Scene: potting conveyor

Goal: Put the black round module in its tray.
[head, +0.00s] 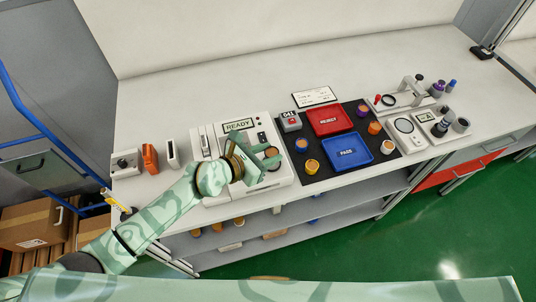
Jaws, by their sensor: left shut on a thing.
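My left gripper (265,163) is over the front of the white machine with the READY display (238,125). It is shut on a small round module (271,152) with a dark top and some orange showing; the fingers hide part of it. A red tray marked REJECT (318,113) and a blue tray marked PASS (335,158) lie on a black mat to the right of the gripper. The held module is apart from both trays. Which tray belongs to the module cannot be told from this view. My right gripper is not in view.
Several round modules stand on the mat, including an orange one (312,166) left of the blue tray. A grey box with a red button (290,120) is behind them. The bench's back strip is clear.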

